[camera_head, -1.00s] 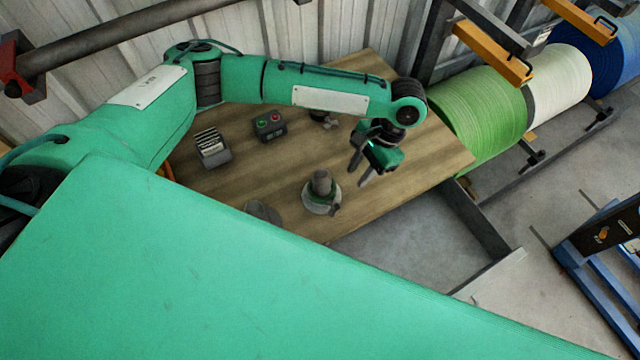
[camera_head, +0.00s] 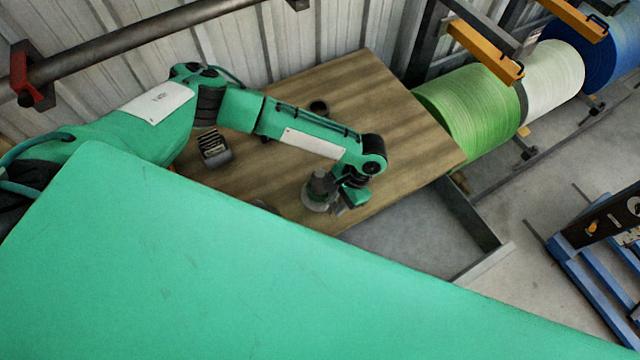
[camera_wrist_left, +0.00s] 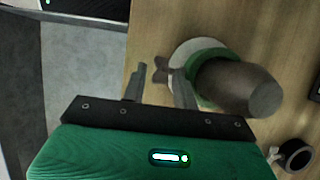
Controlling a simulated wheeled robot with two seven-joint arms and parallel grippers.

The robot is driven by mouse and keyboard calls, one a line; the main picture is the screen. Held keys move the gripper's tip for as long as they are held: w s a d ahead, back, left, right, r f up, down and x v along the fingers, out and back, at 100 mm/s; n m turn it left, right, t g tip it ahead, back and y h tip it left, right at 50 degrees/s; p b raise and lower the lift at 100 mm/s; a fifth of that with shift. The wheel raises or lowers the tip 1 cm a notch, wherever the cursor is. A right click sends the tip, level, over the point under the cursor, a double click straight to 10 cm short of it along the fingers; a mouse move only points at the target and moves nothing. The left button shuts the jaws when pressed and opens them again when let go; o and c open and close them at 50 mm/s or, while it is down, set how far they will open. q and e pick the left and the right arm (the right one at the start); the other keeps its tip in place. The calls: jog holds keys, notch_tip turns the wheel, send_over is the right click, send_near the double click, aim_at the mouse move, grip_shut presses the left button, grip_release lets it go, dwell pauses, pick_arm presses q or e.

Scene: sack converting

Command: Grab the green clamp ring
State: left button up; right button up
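The green clamp ring (camera_wrist_left: 192,66) sits around the lower part of a dark grey post in the left wrist view. The post (camera_wrist_left: 240,88) rises from a pale round base (camera_wrist_left: 180,54); it also shows in the head view (camera_head: 320,182). A small grey wing-shaped tab (camera_wrist_left: 161,70) sticks out from the ring's side. My left gripper (camera_wrist_left: 158,86) is open, its two fingers apart on either side of the tab, with the right finger close to the ring. Contact cannot be told. In the head view my left gripper (camera_head: 343,207) is beside the post's base.
The wooden table (camera_head: 400,110) has clear room at its back and right. A dark clamp ring (camera_head: 319,107) and a slotted box (camera_head: 215,150) stand on it. Green (camera_head: 475,110) and white (camera_head: 550,78) rolls lie beyond the right edge. My green body hides the table's front.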

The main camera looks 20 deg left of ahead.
pick_arm(q)
grip_shut()
dwell(0.3)
